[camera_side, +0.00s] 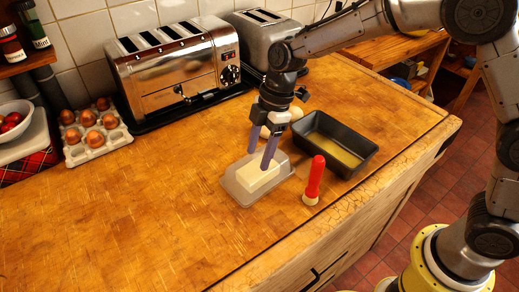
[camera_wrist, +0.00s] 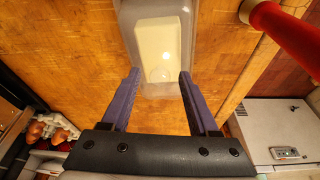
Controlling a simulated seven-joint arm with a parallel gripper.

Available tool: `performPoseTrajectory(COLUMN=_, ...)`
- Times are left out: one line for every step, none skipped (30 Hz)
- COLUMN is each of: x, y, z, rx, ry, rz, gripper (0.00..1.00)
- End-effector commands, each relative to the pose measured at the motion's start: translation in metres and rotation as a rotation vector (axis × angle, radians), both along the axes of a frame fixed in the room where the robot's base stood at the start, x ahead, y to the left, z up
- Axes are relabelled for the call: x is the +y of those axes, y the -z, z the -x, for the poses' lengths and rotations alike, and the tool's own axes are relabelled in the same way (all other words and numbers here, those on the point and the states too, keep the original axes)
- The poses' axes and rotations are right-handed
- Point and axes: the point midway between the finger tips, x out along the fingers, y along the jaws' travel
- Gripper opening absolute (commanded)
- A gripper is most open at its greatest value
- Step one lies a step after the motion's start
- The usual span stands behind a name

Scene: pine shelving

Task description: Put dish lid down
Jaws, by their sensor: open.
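The butter dish (camera_side: 238,193) is a shallow, greyish see-through tray on the counter, holding a pale block of butter (camera_side: 258,178). In the wrist view the butter (camera_wrist: 160,45) lies ahead of my fingers. A clear lid with a small round knob (camera_wrist: 160,74) seems to lie over the butter; its edges are hard to make out. My gripper (camera_side: 259,160) points down above the dish. In the wrist view my gripper (camera_wrist: 160,73) has its two purple fingers apart, one on each side of the knob. I cannot tell whether they touch the lid.
A red-handled brush (camera_side: 314,180) stands close to the dish's right, near the counter edge. A dark loaf tin (camera_side: 358,142) with yellow contents is behind it. A toaster (camera_side: 175,68) and an egg tray (camera_side: 95,150) stand at the back. The front left counter is clear.

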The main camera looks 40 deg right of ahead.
Motion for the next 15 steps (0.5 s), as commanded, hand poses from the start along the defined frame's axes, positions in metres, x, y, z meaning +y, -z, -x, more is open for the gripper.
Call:
performPoseTrajectory(x=0.000, y=0.000, z=0.000, rx=0.000, ry=0.000, rz=0.000, gripper=0.61)
performPoseTrajectory(x=0.000, y=-0.001, z=0.000, rx=0.000, ry=0.000, rz=0.000, gripper=0.61)
performPoseTrajectory(x=0.000, y=-0.002, z=0.000, rx=-0.001, ry=0.000, rz=0.000, gripper=0.61)
performPoseTrajectory(x=0.000, y=-0.004, z=0.000, rx=-0.002, ry=0.001, rz=0.000, gripper=0.61)
performPoseTrajectory(x=-0.001, y=-0.006, z=0.000, rx=-0.002, ry=0.001, rz=-0.001, gripper=0.61)
performPoseTrajectory(x=-0.002, y=-0.010, z=0.000, rx=-0.002, ry=0.001, rz=-0.001, gripper=0.61)
performPoseTrajectory(x=-0.003, y=-0.014, z=0.000, rx=-0.003, ry=0.001, rz=-0.001, gripper=0.61)
performPoseTrajectory(x=-0.004, y=-0.018, z=-0.001, rx=-0.004, ry=0.001, rz=-0.001, gripper=0.61)
performPoseTrajectory(x=-0.006, y=-0.025, z=0.000, rx=-0.004, ry=0.001, rz=-0.001, gripper=0.61)
performPoseTrajectory(x=-0.008, y=-0.031, z=0.000, rx=-0.006, ry=0.002, rz=-0.001, gripper=0.61)
performPoseTrajectory(x=-0.009, y=-0.037, z=0.000, rx=-0.006, ry=0.002, rz=-0.001, gripper=0.61)
performPoseTrajectory(x=-0.011, y=-0.046, z=0.000, rx=-0.006, ry=0.002, rz=-0.001, gripper=0.61)
performPoseTrajectory(x=-0.013, y=-0.052, z=0.000, rx=-0.005, ry=0.001, rz=-0.002, gripper=0.61)
performPoseTrajectory(x=-0.015, y=-0.058, z=0.000, rx=-0.005, ry=0.001, rz=-0.002, gripper=0.61)
performPoseTrajectory(x=-0.017, y=-0.066, z=0.000, rx=-0.006, ry=0.002, rz=-0.001, gripper=0.61)
